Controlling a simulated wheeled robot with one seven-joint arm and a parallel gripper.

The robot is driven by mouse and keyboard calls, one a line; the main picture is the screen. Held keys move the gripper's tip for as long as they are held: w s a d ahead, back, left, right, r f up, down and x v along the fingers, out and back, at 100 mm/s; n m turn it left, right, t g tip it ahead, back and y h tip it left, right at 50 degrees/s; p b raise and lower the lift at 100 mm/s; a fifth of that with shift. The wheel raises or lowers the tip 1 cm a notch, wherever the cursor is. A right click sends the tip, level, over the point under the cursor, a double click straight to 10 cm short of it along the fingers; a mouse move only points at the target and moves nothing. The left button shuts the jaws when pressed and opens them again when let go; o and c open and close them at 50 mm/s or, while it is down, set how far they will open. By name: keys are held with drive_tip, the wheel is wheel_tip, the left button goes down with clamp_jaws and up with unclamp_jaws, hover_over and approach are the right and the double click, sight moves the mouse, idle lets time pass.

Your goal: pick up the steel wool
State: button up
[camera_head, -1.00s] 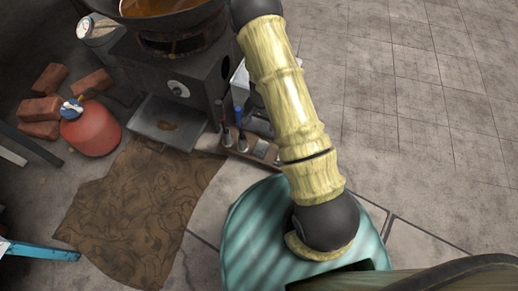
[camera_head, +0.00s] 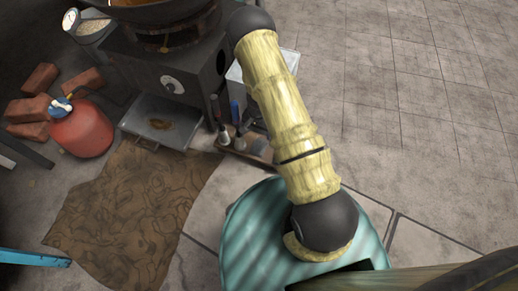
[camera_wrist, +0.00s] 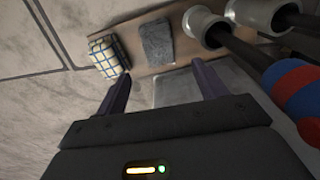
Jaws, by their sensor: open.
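In the wrist view a grey, rough rectangular pad (camera_wrist: 156,44), which looks like the steel wool, lies on a brown wooden tray (camera_wrist: 128,22). My gripper (camera_wrist: 161,70) is open, with its two dark fingers spread and nothing between them. The pad is beyond the fingertips, roughly in line with the gap between them, and apart from them. In the head view my gripper is hidden behind my arm, and I cannot make out the pad.
A checked block (camera_wrist: 108,55) lies left of the pad. Metal holders (camera_wrist: 255,12) and a red-and-blue handle (camera_wrist: 297,92) are close on the right. In the head view a stove (camera_head: 175,72), red gas bottle (camera_head: 82,130) and brown mat (camera_head: 125,210) stand left; floor at right is clear.

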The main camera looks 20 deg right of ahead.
drive_tip(key=b, duration=0.2)
hover_over(259, 144)
drive_tip(key=f, duration=0.5)
drive_tip(key=shift+w, duration=0.2)
drive_tip(key=f+b, duration=0.5)
drive_tip(key=shift+s+f, duration=0.15)
drive_tip(key=shift+s, duration=0.05)
drive_tip(key=c, duration=0.9)
drive_tip(key=shift+o, duration=0.2)
